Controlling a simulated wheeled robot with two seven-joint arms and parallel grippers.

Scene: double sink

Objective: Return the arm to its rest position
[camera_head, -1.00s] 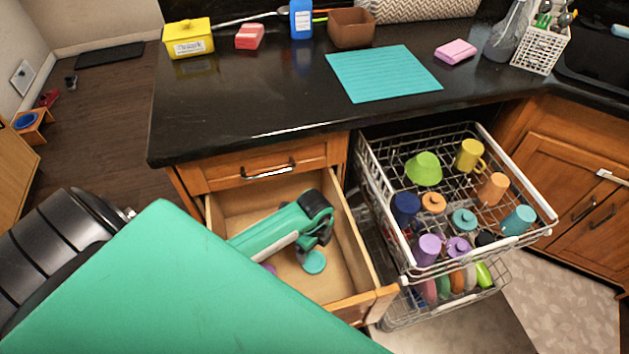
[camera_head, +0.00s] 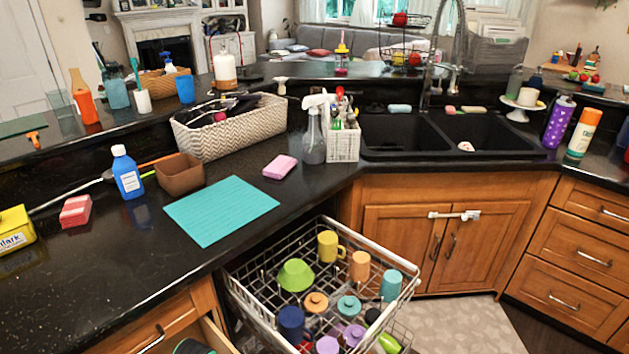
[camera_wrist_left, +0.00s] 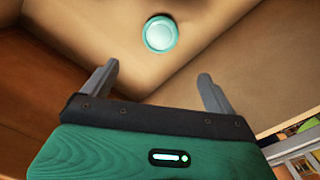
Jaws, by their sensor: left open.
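My left gripper (camera_wrist_left: 158,70) is open in the left wrist view, its two grey fingers apart with nothing between them. A round teal lid-like piece (camera_wrist_left: 161,33) lies on the drawer floor beyond the fingertips, apart from them. In the head view, the open drawer (camera_head: 217,338) is cut off by the bottom edge. My right gripper is in neither view.
A pulled-out dishwasher rack (camera_head: 262,312) with several cups and lids stands right of the drawer. The black counter (camera_head: 130,262) above holds a teal mat (camera_head: 221,210), a brown box (camera_head: 180,174) and a blue bottle (camera_head: 127,173). The double sink (camera_head: 400,135) is at the back.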

